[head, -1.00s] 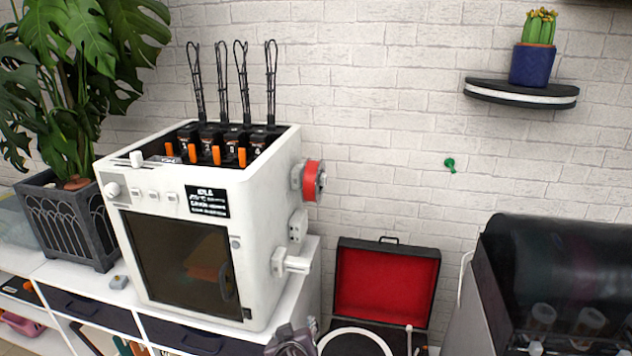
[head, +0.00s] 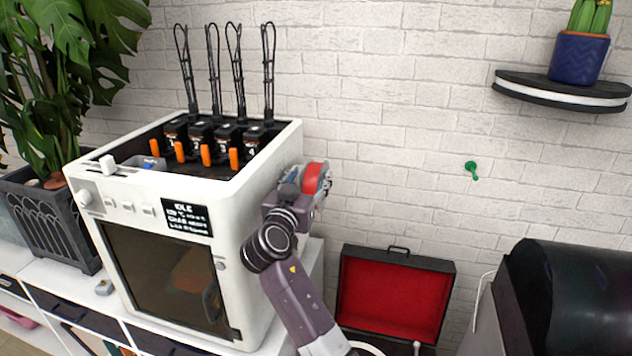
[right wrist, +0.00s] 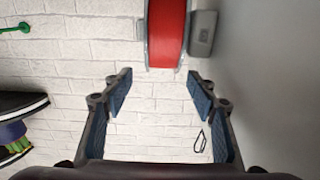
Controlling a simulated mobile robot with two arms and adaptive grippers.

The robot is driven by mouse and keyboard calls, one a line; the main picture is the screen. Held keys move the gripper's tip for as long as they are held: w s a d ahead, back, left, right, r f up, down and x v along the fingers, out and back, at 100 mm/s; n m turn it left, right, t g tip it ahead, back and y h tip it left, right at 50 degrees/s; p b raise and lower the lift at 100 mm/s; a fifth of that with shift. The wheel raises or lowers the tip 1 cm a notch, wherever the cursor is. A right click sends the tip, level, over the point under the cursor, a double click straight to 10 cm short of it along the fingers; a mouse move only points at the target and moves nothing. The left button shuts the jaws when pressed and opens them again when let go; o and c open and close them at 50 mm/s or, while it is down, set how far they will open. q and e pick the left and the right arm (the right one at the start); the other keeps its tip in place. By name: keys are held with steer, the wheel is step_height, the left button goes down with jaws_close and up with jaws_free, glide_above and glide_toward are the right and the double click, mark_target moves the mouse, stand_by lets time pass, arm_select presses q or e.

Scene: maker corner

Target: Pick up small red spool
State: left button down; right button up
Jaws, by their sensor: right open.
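The small red spool (head: 313,178) is mounted on a holder on the right side of the white 3D printer (head: 252,230). In the head view my right gripper (head: 318,182) is at the spool and partly covers it. In the right wrist view the red spool (right wrist: 167,35) is at the top centre, beside its grey holder (right wrist: 202,33). My right gripper (right wrist: 157,90) is open there, its two blue-padded fingers apart, with bare wall showing between them. The spool lies just beyond the fingertips and lines up with the gap. My left gripper is not in view.
An open black case with red lining (head: 392,300) stands right of the printer. A dark rounded machine (head: 575,300) is at the lower right. A wall shelf (head: 560,92) holds a potted cactus (head: 580,57). A large plant (head: 45,90) is at the left.

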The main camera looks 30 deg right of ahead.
mark_target(311, 173)
steer(key=x, duration=0.1)
steer(key=p+x, duration=0.2)
steer(key=x, duration=0.1)
steer(key=shift+w+a+f, duration=0.1)
steer(key=shift+w+f, duration=0.05)
steer(key=shift+f, duration=0.1)
steer(key=shift+w+d+f, duration=0.15)
steer(key=shift+w+d, duration=0.1)
steer(key=shift+d, duration=0.1)
steer(key=c, duration=0.9)
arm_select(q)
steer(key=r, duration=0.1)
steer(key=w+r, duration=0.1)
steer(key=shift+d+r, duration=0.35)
arm_select(e)
jaws_close()
